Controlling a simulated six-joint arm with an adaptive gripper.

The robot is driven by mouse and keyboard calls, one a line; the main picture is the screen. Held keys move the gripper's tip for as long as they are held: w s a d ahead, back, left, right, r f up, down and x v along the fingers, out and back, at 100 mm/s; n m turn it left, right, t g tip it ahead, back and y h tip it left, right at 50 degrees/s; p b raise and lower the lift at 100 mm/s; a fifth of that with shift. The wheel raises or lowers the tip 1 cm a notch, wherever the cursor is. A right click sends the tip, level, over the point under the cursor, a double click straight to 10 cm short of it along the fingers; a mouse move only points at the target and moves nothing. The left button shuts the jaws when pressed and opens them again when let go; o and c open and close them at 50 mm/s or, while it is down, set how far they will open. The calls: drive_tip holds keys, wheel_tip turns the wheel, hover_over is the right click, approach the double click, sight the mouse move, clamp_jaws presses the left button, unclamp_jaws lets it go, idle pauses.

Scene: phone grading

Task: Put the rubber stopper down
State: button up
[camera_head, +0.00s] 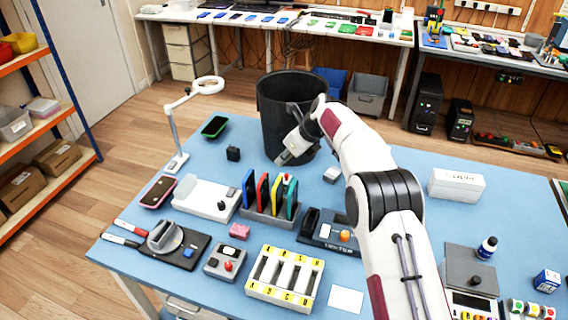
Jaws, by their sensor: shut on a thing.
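My gripper (284,158) is in front of the black bin, above the blue table and behind the rack of upright phones. It points down and to the left. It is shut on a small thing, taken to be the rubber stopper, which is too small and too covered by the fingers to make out. I cannot tell whether the held thing touches the table (318,190). A small black block (233,153) stands on the table to the left of my gripper.
The black bin (272,105) stands close behind my gripper. A rack holds several coloured phones (262,190) just in front. A white box (456,185) is at right. Some table is clear around the black block.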

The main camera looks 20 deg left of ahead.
drive_tip(key=shift+f, duration=1.95)
drive_tip(key=shift+f, duration=0.1)
drive_tip(key=o, duration=0.7)
drive_tip(key=shift+v, duration=6.15)
